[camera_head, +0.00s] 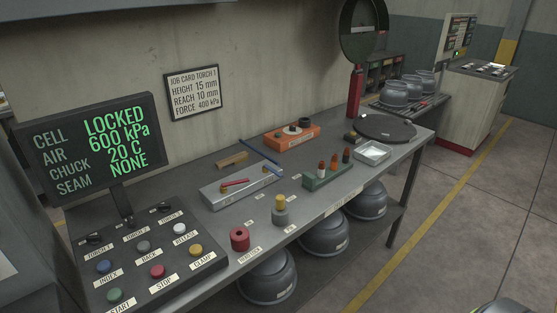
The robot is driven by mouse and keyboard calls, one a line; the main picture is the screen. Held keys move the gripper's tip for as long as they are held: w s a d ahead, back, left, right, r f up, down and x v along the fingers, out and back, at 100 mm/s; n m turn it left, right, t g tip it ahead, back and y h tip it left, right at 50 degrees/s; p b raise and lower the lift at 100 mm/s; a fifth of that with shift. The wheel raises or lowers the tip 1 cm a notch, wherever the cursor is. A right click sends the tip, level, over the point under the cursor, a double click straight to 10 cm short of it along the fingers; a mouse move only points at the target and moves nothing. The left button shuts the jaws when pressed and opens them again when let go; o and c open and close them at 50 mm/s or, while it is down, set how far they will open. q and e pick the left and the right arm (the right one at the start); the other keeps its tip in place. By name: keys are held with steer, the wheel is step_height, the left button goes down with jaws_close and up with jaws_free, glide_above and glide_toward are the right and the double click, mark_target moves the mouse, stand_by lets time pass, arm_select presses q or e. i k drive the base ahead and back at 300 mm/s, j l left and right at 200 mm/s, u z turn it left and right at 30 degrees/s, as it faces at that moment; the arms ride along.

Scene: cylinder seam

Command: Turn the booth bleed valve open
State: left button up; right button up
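No part is legibly marked as the booth bleed valve. A silver block (216,197) on the bench carries a red lever-like bar (235,183), which may be a valve handle; its setting is too small to tell. In front of it stand a red ring-shaped knob (239,239) with a label too small to read surely, and a grey post with a yellow cap (280,203). Neither of my grippers can be made out.
A button panel (148,262) fills the bench's left end. An orange block (292,138), a green rack (325,177), a white tray (372,153) and a dark disc (385,128) stand farther right. Several grey cylinders (267,279) sit below. The floor (465,220) at right is clear.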

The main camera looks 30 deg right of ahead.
mark_target(266, 168)
steer(key=z, duration=0.95)
steer(key=l+z, duration=0.1)
steer(key=l, duration=0.3)
